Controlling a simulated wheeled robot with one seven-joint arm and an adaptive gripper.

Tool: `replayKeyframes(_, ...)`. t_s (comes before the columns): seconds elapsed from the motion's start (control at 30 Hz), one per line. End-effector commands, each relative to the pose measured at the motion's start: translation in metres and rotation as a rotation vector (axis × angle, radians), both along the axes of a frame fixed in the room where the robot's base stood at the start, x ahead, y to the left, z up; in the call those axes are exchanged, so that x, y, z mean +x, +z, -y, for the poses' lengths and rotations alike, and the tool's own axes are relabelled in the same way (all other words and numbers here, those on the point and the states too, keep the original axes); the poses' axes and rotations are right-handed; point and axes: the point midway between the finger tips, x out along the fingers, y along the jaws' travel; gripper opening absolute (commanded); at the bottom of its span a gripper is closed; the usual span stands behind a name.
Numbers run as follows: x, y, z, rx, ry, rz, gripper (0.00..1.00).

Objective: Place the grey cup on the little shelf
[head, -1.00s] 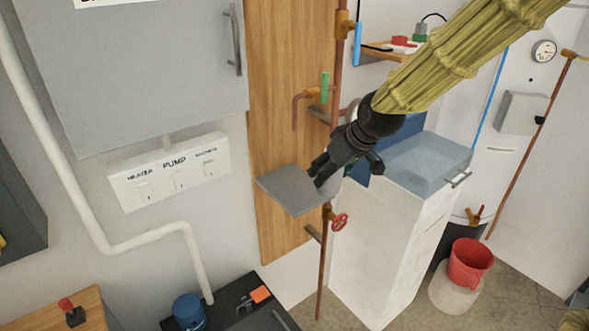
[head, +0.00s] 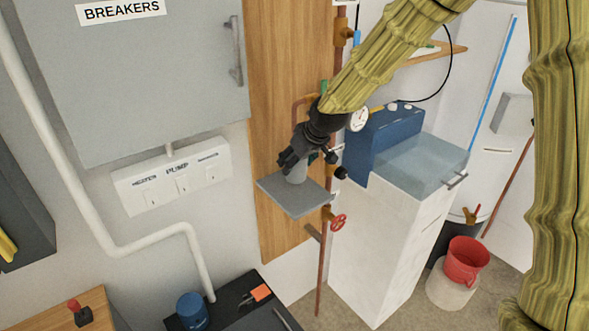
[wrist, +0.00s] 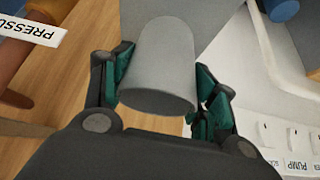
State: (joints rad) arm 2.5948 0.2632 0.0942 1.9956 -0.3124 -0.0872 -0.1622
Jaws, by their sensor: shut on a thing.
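The grey cup (wrist: 160,65) is between the two fingers of my gripper (wrist: 158,85) in the wrist view, with a green pad on each side of it. In the head view the cup (head: 296,172) shows below my gripper (head: 290,163), over the little shelf (head: 305,199). The shelf is a flat grey plate fixed in front of the wooden board. The cup looks upright, and its base appears at or just above the shelf top; I cannot tell whether it touches. My gripper is shut on the cup.
A copper pipe with a red valve wheel (head: 338,222) runs right beside the shelf. A blue box (head: 385,138) stands behind, on the white cabinet. A switch panel (head: 172,178) and a grey breaker box (head: 140,85) are at the left. The shelf's front part is bare.

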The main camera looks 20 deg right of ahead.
Motion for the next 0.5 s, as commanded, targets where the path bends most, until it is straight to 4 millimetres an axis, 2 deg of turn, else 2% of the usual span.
replayKeyframes(0.23,-0.001,-0.011,0.000,0.000,0.000,-0.001,0.39)
replayKeyframes(0.5,0.003,-0.037,-0.001,0.000,-0.001,-0.001,0.39)
